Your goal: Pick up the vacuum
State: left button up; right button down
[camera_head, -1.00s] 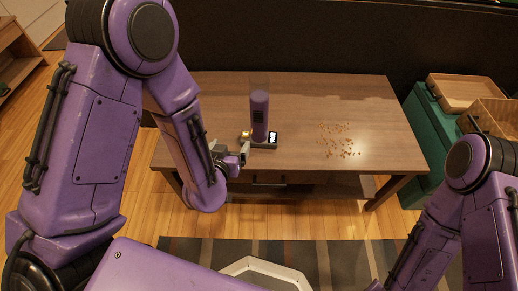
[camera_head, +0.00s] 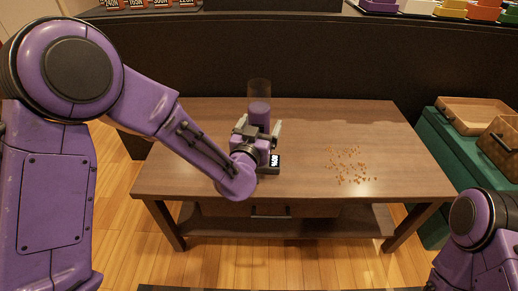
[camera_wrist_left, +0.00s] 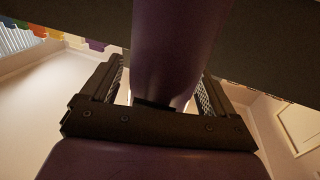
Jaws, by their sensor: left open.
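My right gripper is out of view; only part of the right arm shows at the lower right.
Small brown crumbs (camera_head: 348,164) lie scattered on the right part of the table (camera_head: 200,130). A green cabinet (camera_head: 440,150) with a wooden tray (camera_head: 474,115) and a wooden box (camera_head: 502,145) on top stands to the right. A dark wall panel rises behind the table.

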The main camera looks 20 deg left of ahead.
pick_arm(q)
jog(key=shift+w, duration=0.3)
jog(key=c, duration=1)
jog(key=shift+c, duration=0.2)
jog(key=shift+r, duration=0.2)
